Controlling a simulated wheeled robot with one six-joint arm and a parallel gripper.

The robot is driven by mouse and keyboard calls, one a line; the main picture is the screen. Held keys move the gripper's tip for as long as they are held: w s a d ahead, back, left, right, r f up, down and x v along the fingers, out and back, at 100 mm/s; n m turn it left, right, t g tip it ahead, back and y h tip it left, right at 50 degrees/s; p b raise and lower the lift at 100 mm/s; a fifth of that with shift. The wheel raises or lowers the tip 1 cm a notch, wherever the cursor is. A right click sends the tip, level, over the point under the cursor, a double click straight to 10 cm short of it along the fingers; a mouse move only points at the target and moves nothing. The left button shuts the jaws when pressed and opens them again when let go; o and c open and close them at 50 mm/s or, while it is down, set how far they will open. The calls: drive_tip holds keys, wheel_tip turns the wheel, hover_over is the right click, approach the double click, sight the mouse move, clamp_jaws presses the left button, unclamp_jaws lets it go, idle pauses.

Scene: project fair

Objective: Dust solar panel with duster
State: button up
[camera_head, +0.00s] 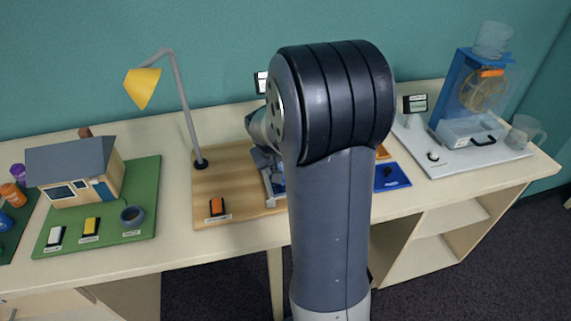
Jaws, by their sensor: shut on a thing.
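My arm stands in the middle of the camera view and hides much of the wooden board (235,190). Part of my gripper (264,158) shows at the arm's left edge, low over this board. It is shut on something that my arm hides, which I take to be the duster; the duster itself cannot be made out. A light-framed piece with a bit of blue (273,188), probably the solar panel, shows just below the gripper. Most of it is hidden, and I cannot tell whether anything touches it.
A lamp with a yellow shade (143,87) and an orange switch (217,207) stand on the wooden board. A model house (75,172) on a green board is at left. A blue wheel model (476,88) and a clear jug (524,133) are at right.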

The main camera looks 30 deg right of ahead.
drive_tip(key=shift+w+d+f, duration=0.15)
drive_tip(key=shift+w, duration=0.55)
drive_tip(key=shift+s+d+r+p, duration=0.15)
drive_tip(key=shift+d+r+p, duration=0.2)
drive_tip(key=shift+d, duration=0.35)
drive_tip(key=shift+s+d+r+p, duration=0.25)
drive_tip(key=shift+d+p, duration=0.2)
drive_tip(key=shift+d, duration=0.25)
drive_tip(key=shift+s+d+r+p, duration=0.1)
drive_tip(key=shift+d+r+p, duration=0.3)
drive_tip(key=shift+d, duration=0.3)
drive_tip(key=shift+s+d+r+p, duration=0.35)
drive_tip(key=shift+d+p, duration=0.1)
drive_tip(key=shift+d, duration=0.85)
drive_tip(key=shift+s+d+r+p, duration=0.25)
drive_tip(key=shift+s+d+p, duration=0.2)
drive_tip(key=shift+d, duration=0.85)
drive_tip(key=shift+s+d+r+p, duration=0.3)
drive_tip(key=shift+d+p, duration=0.2)
drive_tip(key=shift+d, duration=0.8)
drive_tip(key=shift+r, duration=0.1)
drive_tip(key=shift+w+a+r+p, duration=0.1)
drive_tip(key=shift+a+r+p, duration=0.25)
drive_tip(key=shift+r+p, duration=0.4)
drive_tip(key=shift+w+a+r+p, duration=0.1)
drive_tip(key=shift+a+r+p, duration=0.3)
drive_tip(key=shift+r, duration=0.7)
drive_tip(key=shift+w+a+r+p, duration=0.1)
drive_tip(key=shift+a+r+p, duration=0.15)
drive_tip(key=shift+r+p, duration=0.55)
